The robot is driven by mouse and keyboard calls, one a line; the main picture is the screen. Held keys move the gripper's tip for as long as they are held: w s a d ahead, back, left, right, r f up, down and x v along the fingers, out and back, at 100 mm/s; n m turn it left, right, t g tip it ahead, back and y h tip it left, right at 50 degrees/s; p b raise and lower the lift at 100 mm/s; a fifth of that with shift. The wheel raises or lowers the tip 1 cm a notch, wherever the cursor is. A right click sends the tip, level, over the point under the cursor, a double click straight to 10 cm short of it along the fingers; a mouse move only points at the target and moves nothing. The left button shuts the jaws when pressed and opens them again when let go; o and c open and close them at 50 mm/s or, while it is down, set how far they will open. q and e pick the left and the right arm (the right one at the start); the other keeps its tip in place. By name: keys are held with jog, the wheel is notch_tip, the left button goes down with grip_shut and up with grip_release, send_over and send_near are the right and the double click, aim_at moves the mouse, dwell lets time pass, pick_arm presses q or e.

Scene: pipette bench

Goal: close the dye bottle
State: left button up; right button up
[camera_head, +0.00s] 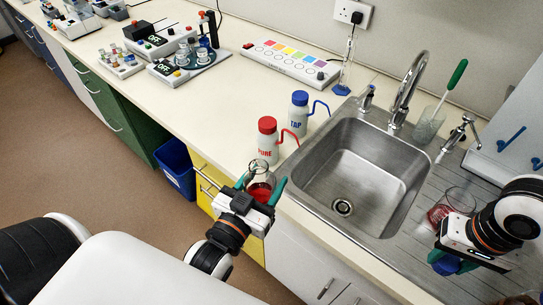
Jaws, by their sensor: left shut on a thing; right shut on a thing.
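The dye bottle (260,178) is a clear glass vessel with red liquid in it and no cap visible on its mouth. My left gripper (260,190), with teal fingers, is shut on it and holds it roughly upright at the counter's front edge, left of the sink. My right gripper (445,262) is at the far right over the draining board, with its fingers pointing down. It is shut on a small dark blue thing (446,266), which looks like a cap; my gripper partly hides it.
A glass beaker with red liquid (451,204) stands on the draining board (405,245) near my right gripper. The steel sink (345,165) lies between the grippers. Red-capped (268,145) and blue-capped (299,115) wash bottles stand behind the dye bottle. A tap (408,85) rises behind the sink.

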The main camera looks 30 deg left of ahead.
pick_arm(q)
jog(key=w+d+m+g+h, duration=0.2)
jog(key=d+m+h, duration=0.1)
jog(key=d+h, duration=0.2)
jog(key=w+d+m+g+h, duration=0.2)
jog(key=w+d+m+h, duration=0.1)
jog(key=d+h, duration=0.3)
jog(key=shift+w+d+r+m, duration=0.4)
jog(key=shift+d+m, duration=0.4)
jog(key=shift+d, duration=0.25)
jog(key=shift+s, duration=0.1)
jog(key=shift+r, duration=0.1)
pick_arm(e)
jog(key=w+a+r+n, duration=0.2)
jog(key=a+r, duration=0.6)
jog(key=a, duration=0.4)
jog(key=w+a+r+n, duration=0.2)
jog(key=a+r, duration=0.7)
jog(key=a, duration=0.4)
jog(key=shift+w, duration=0.2)
jog(key=shift+f, duration=0.15)
jog(key=shift+f, duration=1.9)
jog(key=shift+f, duration=0.85)
